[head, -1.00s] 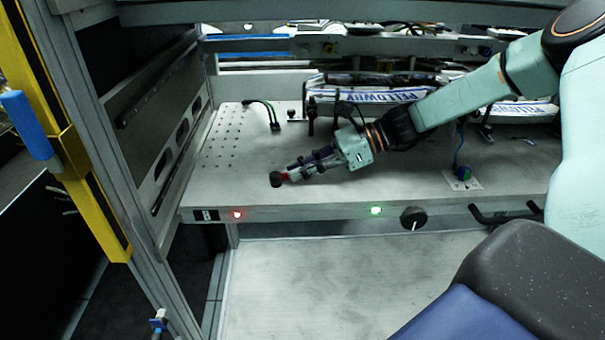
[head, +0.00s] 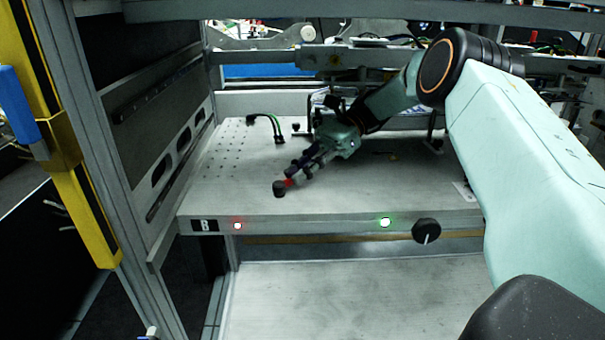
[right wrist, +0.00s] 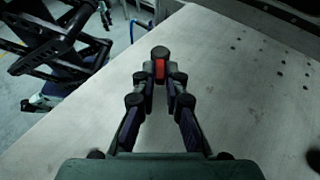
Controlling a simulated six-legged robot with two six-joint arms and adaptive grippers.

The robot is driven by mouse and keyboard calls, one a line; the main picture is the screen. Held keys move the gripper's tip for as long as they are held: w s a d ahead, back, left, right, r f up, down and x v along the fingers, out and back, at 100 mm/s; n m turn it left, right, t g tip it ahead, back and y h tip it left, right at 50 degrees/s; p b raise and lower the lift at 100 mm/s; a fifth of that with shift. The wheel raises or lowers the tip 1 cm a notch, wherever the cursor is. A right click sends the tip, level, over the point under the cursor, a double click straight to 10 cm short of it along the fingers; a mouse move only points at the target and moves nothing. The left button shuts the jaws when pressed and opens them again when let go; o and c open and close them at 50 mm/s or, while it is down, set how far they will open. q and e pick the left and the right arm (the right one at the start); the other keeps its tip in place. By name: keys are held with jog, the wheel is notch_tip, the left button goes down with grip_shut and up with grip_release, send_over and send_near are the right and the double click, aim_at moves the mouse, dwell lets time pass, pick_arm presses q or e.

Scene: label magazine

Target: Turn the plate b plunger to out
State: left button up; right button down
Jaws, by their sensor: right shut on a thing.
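A plunger with a black knob (head: 279,189) and a red band is near the front left of the grey plate (head: 240,200), whose front edge carries a letter B. My right gripper (head: 293,180) reaches it from the back right and is shut on it. In the right wrist view the fingertips (right wrist: 160,80) close on either side of the red band (right wrist: 160,69), with the black end (right wrist: 160,52) just beyond them. The plunger's foot is hidden, and I cannot tell which way it is turned. My left gripper is not in view.
The plate's front edge has a red light (head: 237,225), a green light (head: 385,222) and a black dial (head: 427,231). Dark cables (head: 268,127) rise at the back left. A yellow post (head: 65,150) and grey frame stand at the left. The plate's left part is clear.

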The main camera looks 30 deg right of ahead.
dwell(0.4)
jog(key=c, duration=1.4)
grip_release()
jog(key=shift+s, duration=0.1)
